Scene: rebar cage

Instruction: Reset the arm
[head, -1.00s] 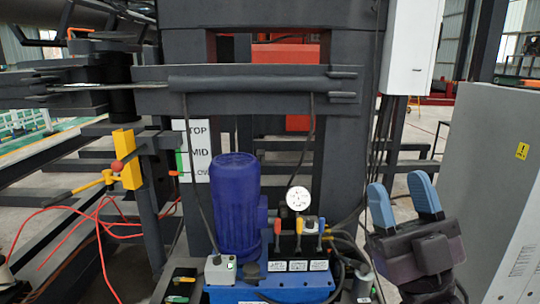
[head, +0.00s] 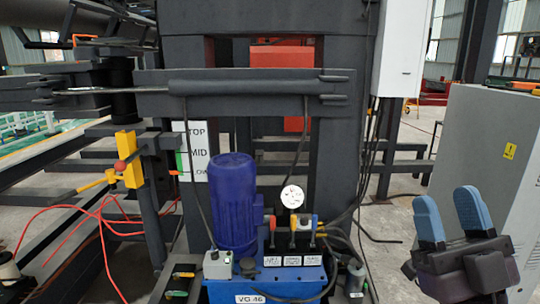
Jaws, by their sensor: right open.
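My right gripper (head: 450,217) is at the lower right of the head view, with two blue fingers pointing up and a gap between them. It is open and empty, and it touches nothing that I can see. It stands to the right of the blue hydraulic unit (head: 262,291) and in front of the grey cabinet. My left gripper is not in view.
A blue motor (head: 234,205), a round gauge (head: 292,196) and levers (head: 293,224) top the hydraulic unit. A grey cabinet (head: 505,150) stands at the right. A yellow bracket (head: 128,160) with red hoses (head: 62,209) is at the left. Dark steel frames fill the back.

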